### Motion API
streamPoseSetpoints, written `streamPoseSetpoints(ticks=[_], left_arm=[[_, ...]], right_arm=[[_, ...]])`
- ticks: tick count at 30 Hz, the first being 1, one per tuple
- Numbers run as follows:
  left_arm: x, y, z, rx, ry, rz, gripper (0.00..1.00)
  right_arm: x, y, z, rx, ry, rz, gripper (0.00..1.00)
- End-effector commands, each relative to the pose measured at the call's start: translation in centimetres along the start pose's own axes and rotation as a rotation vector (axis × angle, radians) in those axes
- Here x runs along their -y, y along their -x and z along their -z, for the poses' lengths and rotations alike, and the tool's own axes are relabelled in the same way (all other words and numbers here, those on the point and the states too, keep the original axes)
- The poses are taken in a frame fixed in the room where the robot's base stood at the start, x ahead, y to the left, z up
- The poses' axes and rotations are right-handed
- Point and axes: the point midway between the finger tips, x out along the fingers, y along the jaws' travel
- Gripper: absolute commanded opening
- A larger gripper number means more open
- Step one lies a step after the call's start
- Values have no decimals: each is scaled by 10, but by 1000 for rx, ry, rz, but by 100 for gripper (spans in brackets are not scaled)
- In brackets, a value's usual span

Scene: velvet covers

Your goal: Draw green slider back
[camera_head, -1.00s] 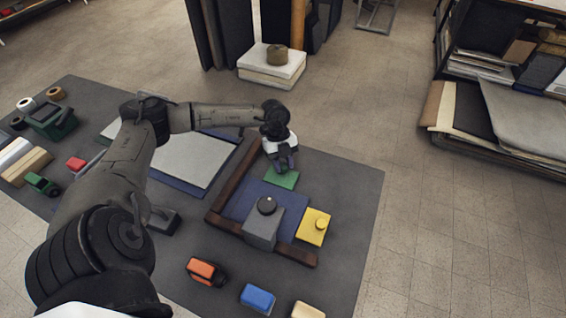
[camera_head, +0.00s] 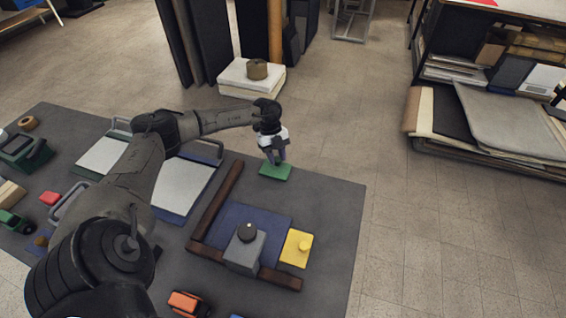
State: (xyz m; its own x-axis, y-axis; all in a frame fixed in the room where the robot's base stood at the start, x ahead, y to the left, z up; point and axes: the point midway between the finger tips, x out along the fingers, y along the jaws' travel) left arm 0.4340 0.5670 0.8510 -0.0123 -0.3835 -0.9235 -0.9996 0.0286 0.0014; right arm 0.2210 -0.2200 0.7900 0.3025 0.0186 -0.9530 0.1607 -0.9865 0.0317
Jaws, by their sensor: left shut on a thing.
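The green slider (camera_head: 275,172) is a flat green plate beyond the far edge of the blue velvet panel (camera_head: 264,217), apart from it, near the far edge of the dark mat. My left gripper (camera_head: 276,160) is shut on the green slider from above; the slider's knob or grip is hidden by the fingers. A dark brown L-shaped wooden frame (camera_head: 217,205) borders the panel at its left and near sides. A yellow slider (camera_head: 297,248) with a round knob lies at the panel's right. My right gripper is not in view.
A grey block with a black knob (camera_head: 245,250) stands on the panel's near part. Silvery panels (camera_head: 185,187) lie left, partly behind my arm. A white stack (camera_head: 251,79) stands beyond the mat on the floor.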

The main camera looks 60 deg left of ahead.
Motion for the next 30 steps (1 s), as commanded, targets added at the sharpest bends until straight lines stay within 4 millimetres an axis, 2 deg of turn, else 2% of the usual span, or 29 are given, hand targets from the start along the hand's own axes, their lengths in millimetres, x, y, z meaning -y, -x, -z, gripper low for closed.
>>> streamPoseSetpoints(ticks=[7,8,15,24,30], left_arm=[[0,-3,-2,4,2,0,0],[0,-4,-2,4,2,0,32],[0,-3,-1,2,1,-1,55],[0,0,0,0,0,-1,56],[0,26,0,1,0,1,56]], right_arm=[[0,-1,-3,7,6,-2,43],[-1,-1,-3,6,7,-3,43],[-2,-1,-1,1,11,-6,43],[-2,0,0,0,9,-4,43],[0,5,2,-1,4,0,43]])
